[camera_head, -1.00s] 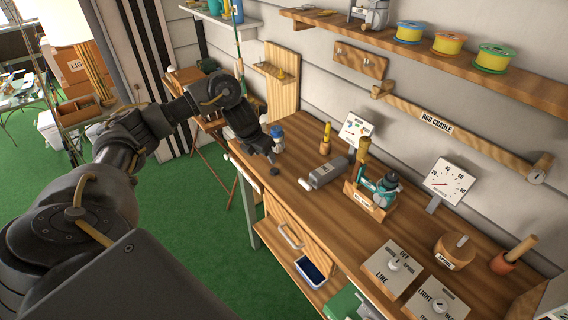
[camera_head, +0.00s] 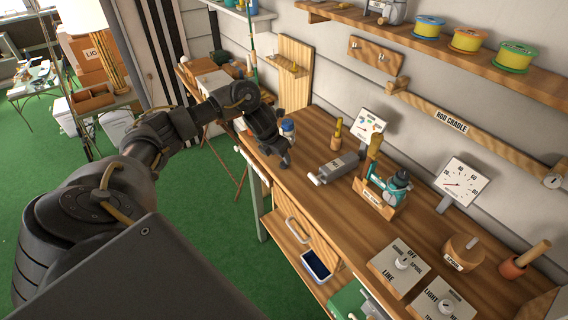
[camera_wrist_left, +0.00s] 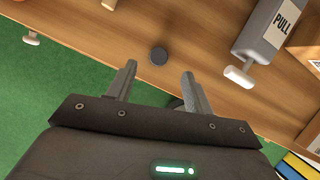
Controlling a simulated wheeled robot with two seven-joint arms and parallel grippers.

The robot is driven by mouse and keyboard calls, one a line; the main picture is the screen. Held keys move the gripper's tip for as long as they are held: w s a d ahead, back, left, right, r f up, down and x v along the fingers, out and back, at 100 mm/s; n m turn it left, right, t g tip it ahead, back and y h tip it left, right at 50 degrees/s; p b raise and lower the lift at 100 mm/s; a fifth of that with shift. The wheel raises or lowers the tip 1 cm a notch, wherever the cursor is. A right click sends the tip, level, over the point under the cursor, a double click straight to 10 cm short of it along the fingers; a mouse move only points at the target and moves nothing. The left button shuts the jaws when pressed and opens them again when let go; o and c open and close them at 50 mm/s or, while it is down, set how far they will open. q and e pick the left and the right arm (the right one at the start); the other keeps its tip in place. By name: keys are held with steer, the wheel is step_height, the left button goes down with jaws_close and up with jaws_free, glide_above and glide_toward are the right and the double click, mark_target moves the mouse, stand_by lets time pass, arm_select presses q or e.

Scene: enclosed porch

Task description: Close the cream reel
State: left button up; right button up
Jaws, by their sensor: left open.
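No reel is clearly cream. A pale grey reel (camera_head: 392,10) is on the upper wall shelf, cut off by the picture's top edge. A teal reel (camera_head: 388,188) is in a small wooden stand on the workbench (camera_head: 330,205). Whether either is open I cannot tell. My left gripper (camera_head: 282,162) is over the bench's far left end, away from both reels. In the left wrist view its fingers (camera_wrist_left: 157,84) are apart and empty, with a small dark disc (camera_wrist_left: 158,56) on the bench just beyond them. My right gripper is not in view.
A grey box with a white handle (camera_head: 335,166) stands right of the gripper; its PULL label shows in the wrist view. A blue-and-white bottle (camera_head: 287,126) is just behind the gripper. Switch boxes (camera_head: 398,264) fill the near bench.

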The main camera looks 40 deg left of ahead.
mark_target(283, 164)
arm_select(q)
steer(key=shift+w+f+p, duration=0.1)
steer(key=shift+f+p, duration=0.3)
steer(key=p+x, duration=0.1)
steer(key=x, duration=0.2)
steer(key=shift+a+f, duration=0.1)
steer(key=shift+f, duration=0.2)
steer(key=shift+w+f, duration=0.2)
steer(key=shift+f, duration=0.2)
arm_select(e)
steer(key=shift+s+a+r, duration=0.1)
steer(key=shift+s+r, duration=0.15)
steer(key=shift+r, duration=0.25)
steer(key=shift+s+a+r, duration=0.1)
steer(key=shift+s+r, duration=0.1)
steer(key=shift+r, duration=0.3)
arm_select(q)
steer(key=c, duration=1.1)
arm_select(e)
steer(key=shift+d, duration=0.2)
